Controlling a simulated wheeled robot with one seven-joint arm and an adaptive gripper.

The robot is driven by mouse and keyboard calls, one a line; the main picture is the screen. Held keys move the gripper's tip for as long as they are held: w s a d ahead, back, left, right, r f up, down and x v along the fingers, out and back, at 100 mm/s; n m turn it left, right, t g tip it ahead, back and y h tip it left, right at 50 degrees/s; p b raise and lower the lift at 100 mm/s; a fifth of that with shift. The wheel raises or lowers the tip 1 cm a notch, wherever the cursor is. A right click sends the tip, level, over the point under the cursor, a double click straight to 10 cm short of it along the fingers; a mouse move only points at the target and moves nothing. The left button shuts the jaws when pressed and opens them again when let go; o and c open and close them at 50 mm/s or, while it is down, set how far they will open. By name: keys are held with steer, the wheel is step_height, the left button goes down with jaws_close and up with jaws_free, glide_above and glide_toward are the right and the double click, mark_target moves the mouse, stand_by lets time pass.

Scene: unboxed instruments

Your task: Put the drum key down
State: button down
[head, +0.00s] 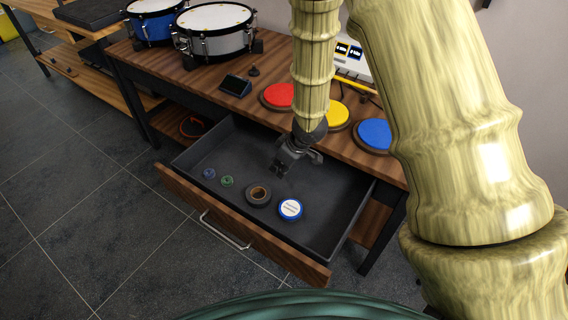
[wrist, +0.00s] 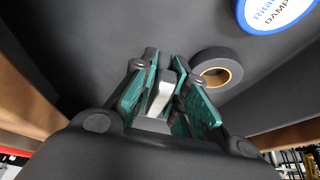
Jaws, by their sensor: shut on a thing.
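My gripper (head: 288,166) is inside the open drawer (head: 228,228), toward its back middle. In the wrist view the green-padded fingers of my gripper (wrist: 162,88) are shut on a small silver-grey piece, the drum key (wrist: 159,98). Only part of the key shows between the pads. In the head view I cannot make the key out, and I cannot tell whether it touches the drawer floor.
In the drawer lie a dark tape roll (head: 257,194), a blue-and-white round tin (head: 290,209), a small green item (head: 227,181) and a small blue item (head: 209,174). The drawer's right floor is clear. Red (head: 279,95), yellow (head: 338,112) and blue (head: 375,134) pads sit above.

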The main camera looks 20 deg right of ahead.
steer(key=w, duration=0.1)
steer(key=w+d, duration=0.2)
steer(key=shift+w+d+f, duration=0.2)
steer(key=shift+w+d, duration=0.05)
steer(key=shift+w, duration=0.15)
steer(key=shift+f+b, duration=0.45)
steer(key=shift+f, duration=1.3)
steer(key=shift+f, duration=0.1)
steer(key=c, duration=1.4)
jaws_free()
steer(key=p+v, duration=0.4)
steer(key=v, duration=0.8)
